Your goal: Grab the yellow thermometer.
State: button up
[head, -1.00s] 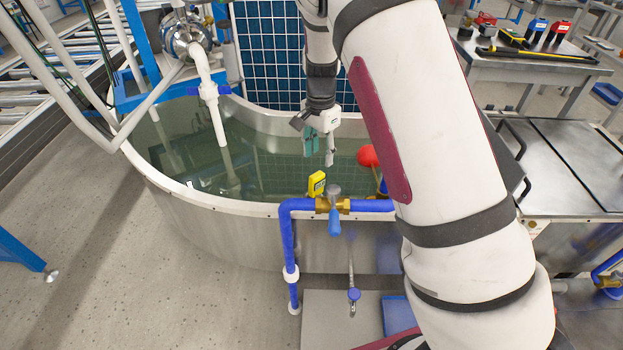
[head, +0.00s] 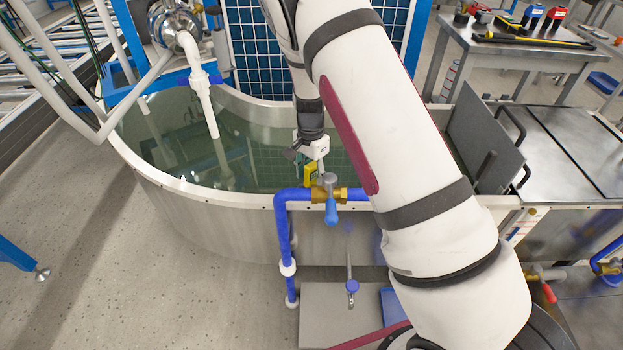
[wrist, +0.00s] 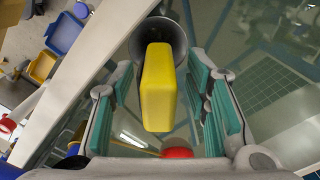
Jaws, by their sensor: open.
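The yellow thermometer (head: 310,174) is at the tank's front rim, just behind the brass valve, partly hidden by my gripper (head: 307,160). In the wrist view, the yellow thermometer (wrist: 158,88) is a yellow block between the two green-padded fingers of my gripper (wrist: 162,72). The fingers are open, with a visible gap on each side of it.
The blue pipe (head: 281,225) with a brass valve (head: 342,195) runs along the tank rim (head: 190,192). A red ball (wrist: 177,153) is close by in the wrist view. A dark round part (wrist: 158,38) lies behind the thermometer. Water fills the tank.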

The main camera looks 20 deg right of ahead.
jog(key=shift+f, duration=0.8)
grip_shut()
jog(key=shift+r, duration=0.1)
